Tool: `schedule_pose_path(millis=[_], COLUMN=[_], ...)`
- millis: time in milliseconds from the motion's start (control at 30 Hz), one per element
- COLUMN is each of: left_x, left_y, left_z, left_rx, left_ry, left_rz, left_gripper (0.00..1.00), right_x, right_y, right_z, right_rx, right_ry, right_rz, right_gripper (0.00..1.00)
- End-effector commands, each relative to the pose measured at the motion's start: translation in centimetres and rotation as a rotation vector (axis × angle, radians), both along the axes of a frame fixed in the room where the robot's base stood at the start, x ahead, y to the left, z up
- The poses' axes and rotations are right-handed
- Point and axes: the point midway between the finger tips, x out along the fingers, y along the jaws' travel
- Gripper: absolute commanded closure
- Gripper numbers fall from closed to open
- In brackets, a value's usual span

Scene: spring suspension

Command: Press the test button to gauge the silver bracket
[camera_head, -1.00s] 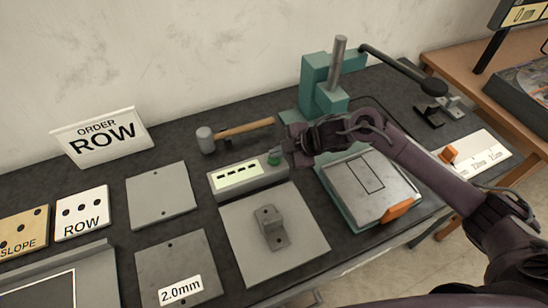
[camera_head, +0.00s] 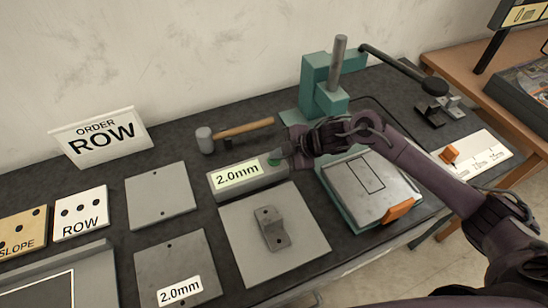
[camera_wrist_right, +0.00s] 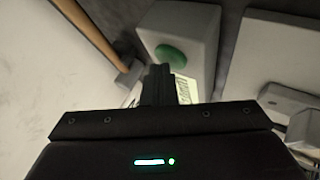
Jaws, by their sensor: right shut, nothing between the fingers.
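The silver bracket (camera_head: 271,228) rests on a light grey plate (camera_head: 240,262) in the head view. Behind it stands the grey gauge box, whose display (camera_head: 237,175) reads "2.0mm". The green test button (camera_head: 274,160) is at the right end of the box. My right gripper (camera_head: 284,151) is shut and empty, with its tip at the button; I cannot tell whether it touches. In the right wrist view the green button (camera_wrist_right: 173,54) shows just beyond the shut fingers (camera_wrist_right: 158,84). The bracket is partly in that view at the right edge (camera_wrist_right: 291,102). My left gripper is not in view.
A hammer (camera_head: 243,129) lies behind the box. A teal press (camera_head: 322,88) stands to the right, with a teal-edged plate (camera_head: 365,184) before it. A plate labelled 2.0mm (camera_head: 178,265), another plate (camera_head: 160,195) and a ROW sign (camera_head: 100,137) are at left.

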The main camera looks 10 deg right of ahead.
Motion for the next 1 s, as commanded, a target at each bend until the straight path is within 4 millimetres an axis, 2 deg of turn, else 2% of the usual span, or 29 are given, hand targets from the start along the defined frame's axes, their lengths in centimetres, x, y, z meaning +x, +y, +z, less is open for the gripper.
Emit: schedule_pose_path(millis=[400, 767, 1000], left_x=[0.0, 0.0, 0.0], left_y=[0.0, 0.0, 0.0], left_z=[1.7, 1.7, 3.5], left_rx=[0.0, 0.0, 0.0], left_ry=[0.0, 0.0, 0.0], left_rz=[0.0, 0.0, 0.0], left_gripper=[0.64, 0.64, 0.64], right_x=[-0.1, 0.0, 0.0], right_y=[0.0, 0.0, 0.0], right_z=[1.8, 1.9, 3.8], right_rx=[-0.002, -0.001, 0.0], right_ry=[0.002, 0.001, 0.0], right_rz=[0.001, 0.0, 0.0], right_gripper=[1.0, 1.0, 1.0])
